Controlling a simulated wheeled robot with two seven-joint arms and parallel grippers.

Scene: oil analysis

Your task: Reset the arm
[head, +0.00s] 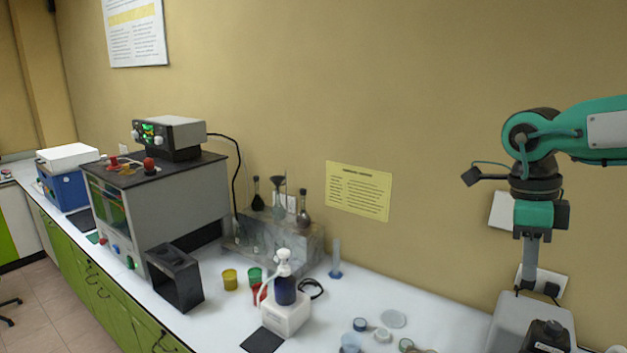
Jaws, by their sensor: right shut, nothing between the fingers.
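My right arm comes in from the right edge of the head view, green and dark grey, bent with its gripper hanging down. My right gripper (527,282) is shut and empty. It shows in front of the wall, just above a pale grey device (507,318) at the bench's right end; I cannot tell whether they touch. My left gripper and arm are not in view.
A white bench (226,318) holds a large grey instrument (172,199), a black open box (175,277), a rack of flasks (262,243), a pump bottle (285,292), small cups and dishes. A blue box (63,189) stands far left. Some bare bench lies right of centre.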

